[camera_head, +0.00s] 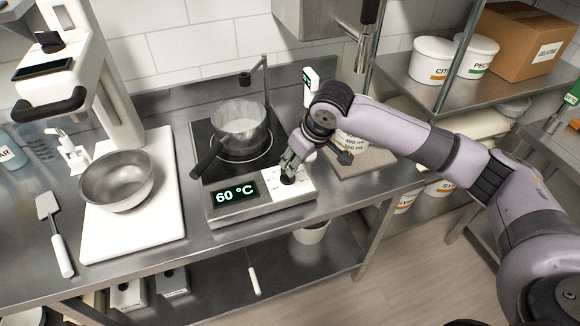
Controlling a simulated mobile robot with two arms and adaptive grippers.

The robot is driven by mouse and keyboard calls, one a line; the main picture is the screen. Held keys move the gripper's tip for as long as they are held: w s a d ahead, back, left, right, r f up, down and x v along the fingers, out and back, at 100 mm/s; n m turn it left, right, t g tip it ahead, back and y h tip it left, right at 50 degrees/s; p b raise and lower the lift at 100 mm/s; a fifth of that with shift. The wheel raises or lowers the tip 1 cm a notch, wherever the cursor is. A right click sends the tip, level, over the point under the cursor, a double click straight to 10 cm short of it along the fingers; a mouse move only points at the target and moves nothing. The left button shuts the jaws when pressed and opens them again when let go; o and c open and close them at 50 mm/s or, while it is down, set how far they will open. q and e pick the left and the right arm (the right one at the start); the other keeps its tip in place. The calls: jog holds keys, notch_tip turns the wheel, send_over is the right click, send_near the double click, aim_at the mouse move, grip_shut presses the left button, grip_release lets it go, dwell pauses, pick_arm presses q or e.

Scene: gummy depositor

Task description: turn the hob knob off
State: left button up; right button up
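The hob (205,139) stands on the steel counter, with a black cooking surface and a display (236,194) reading 60 °C on its front panel. The black hob knob (288,178) sits on the white part of the panel, right of the display. My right gripper (289,168) reaches in from the right with its fingers pointing down at the knob. The fingertips are at or just above the knob; I cannot tell whether they touch it or how far apart they are. My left gripper is not in view.
A saucepan (239,122) with pale contents stands on the hob, its dark handle toward the front left. A steel bowl (117,180) is on the white mixer base (130,240) at left. A spatula (55,235) lies left of it. A measuring jug is partly hidden behind my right gripper.

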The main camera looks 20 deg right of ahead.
jog(key=x, duration=0.5)
jog(key=shift+w+a+f+p, duration=0.1)
jog(key=shift+w+f+p, duration=0.1)
jog(key=shift+f+p, duration=0.15)
jog(key=shift+c, duration=0.3)
grip_shut()
